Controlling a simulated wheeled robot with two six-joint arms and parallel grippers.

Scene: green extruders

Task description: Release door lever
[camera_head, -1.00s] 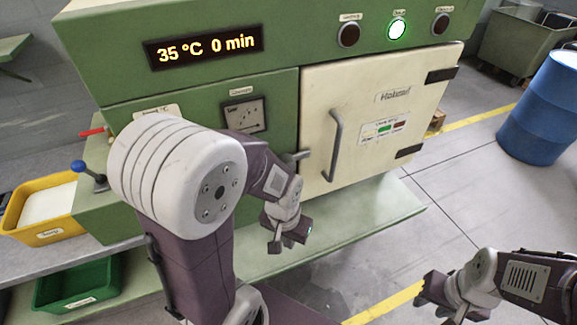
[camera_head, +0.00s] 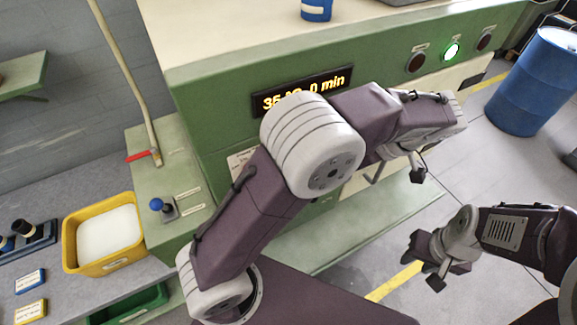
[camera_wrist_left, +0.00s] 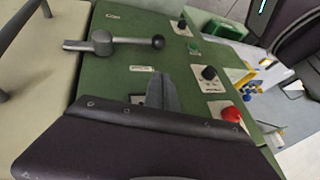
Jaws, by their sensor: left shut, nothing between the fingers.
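The door lever (camera_wrist_left: 125,43), a grey hub and bar with a dark ball knob, shows in the left wrist view on the green panel (camera_wrist_left: 120,70). Its bar lies roughly across the picture. The cream door (camera_wrist_left: 40,70) is beside it at the left. My left gripper (camera_wrist_left: 162,90) is shut and empty; its grey fingers show below the lever in that view, apart from it in the picture. In the head view my left arm hides the lever and most of the door. My right gripper (camera_head: 426,265) is open and empty at the lower right, away from the machine.
A red button (camera_wrist_left: 231,114) and dark knobs sit on the panel near my left gripper. A blue barrel (camera_head: 535,85) stands right on open floor.

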